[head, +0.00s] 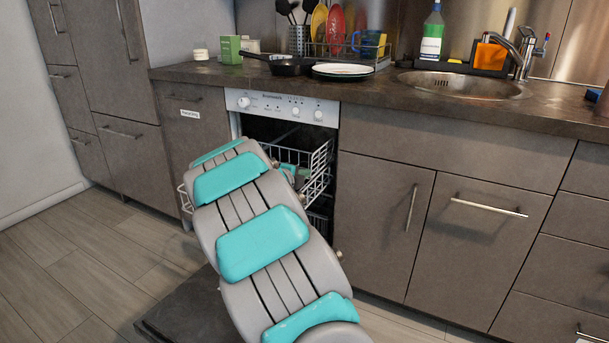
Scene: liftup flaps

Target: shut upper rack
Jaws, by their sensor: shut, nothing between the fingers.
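The dishwasher (283,104) stands open under the counter, with a white control panel on top. Its upper rack (320,168), a white wire basket, is pulled partly out of the dark opening. Its right side shows, and a bit of white wire shows left of my arm. My grey and teal arm covers most of the rack's front and middle. Small teal-grey parts show through the wires, but I cannot tell what they are. My gripper is hidden behind the arm, so I cannot see whether it touches the rack.
The dishwasher's dark door (180,305) lies folded down low in front. The counter (390,85) above holds a black pan (291,66), a plate (343,71) and a sink (462,88). Closed cabinets (385,215) stand to the right. Floor (100,255) is free at left.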

